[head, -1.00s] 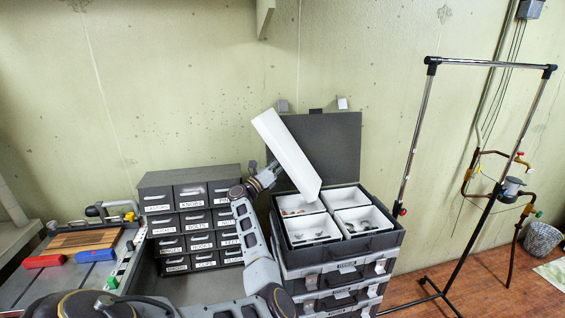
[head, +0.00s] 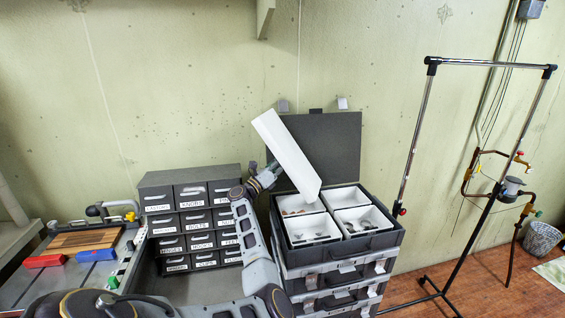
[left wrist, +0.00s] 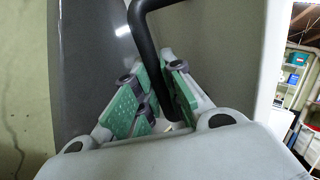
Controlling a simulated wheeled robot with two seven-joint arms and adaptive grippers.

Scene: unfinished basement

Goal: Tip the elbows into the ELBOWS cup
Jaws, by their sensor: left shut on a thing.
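My left gripper (head: 274,168) is shut on the dark handle (left wrist: 147,55) of a long white drawer (head: 286,152), as the left wrist view also shows. The drawer is steeply tilted, its lower end above the white cups in the open case (head: 375,244). The back left cup (head: 300,199) holds some reddish-brown pieces. The front left cup (head: 313,228) holds small grey pieces, and the right-hand cups (head: 366,222) hold a few small bits. The drawer's inside is hidden, and I cannot read which cup is ELBOWS. My right gripper is out of view.
A dark cabinet of labelled drawers (head: 190,222) stands left of the case. The case sits on a stack of dark cases (head: 335,285); its raised lid (head: 335,150) is behind the drawer. A metal rack (head: 420,130) stands to the right. A workbench (head: 75,285) is at left.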

